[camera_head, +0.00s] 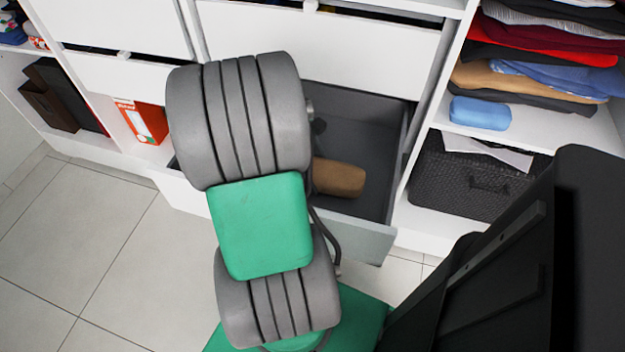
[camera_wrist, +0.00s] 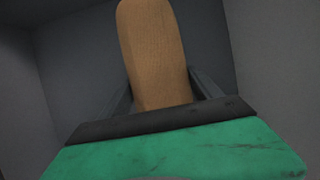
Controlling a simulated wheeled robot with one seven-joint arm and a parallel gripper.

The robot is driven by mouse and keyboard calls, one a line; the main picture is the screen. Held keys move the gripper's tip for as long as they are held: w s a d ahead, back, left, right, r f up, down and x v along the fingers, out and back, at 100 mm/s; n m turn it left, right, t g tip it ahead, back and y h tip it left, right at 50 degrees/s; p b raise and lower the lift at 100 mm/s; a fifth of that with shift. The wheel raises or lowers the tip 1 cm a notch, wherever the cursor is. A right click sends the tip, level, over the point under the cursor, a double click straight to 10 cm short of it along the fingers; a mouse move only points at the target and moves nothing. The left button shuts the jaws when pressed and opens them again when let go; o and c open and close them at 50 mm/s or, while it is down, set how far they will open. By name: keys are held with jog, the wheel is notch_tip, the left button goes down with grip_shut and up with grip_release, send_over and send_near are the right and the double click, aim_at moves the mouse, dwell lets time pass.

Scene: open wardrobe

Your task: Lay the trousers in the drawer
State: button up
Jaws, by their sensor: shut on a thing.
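The trousers (camera_head: 338,177) are a folded tan-brown bundle. In the head view they show inside the open drawer (camera_head: 362,119), partly hidden behind my arm. In the wrist view the trousers (camera_wrist: 153,55) stick out beyond my gripper (camera_wrist: 160,100), whose dark fingers sit on both sides of their near end. My gripper is shut on them. The drawer's grey inner walls (camera_wrist: 75,60) surround them in the wrist view. Whether the trousers touch the drawer floor I cannot tell. My gripper is hidden behind my arm in the head view.
Closed white drawers (camera_head: 320,42) stand above the open one. On the right are shelves with folded clothes (camera_head: 545,50), a blue bundle (camera_head: 480,112) and a dark woven basket (camera_head: 470,178). A red-orange box (camera_head: 143,122) stands left. The tiled floor (camera_head: 110,260) is clear at left.

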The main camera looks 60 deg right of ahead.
jog(key=shift+f+b, duration=0.3)
jog(key=shift+f, duration=1.3)
jog(key=shift+f, duration=0.2)
jog(key=o, duration=1.6)
jog(key=shift+c, duration=0.2)
jog(key=p+v, duration=0.4)
jog(key=v, duration=0.8)
jog(key=shift+r+p, duration=0.2)
jog(key=shift+p, duration=0.1)
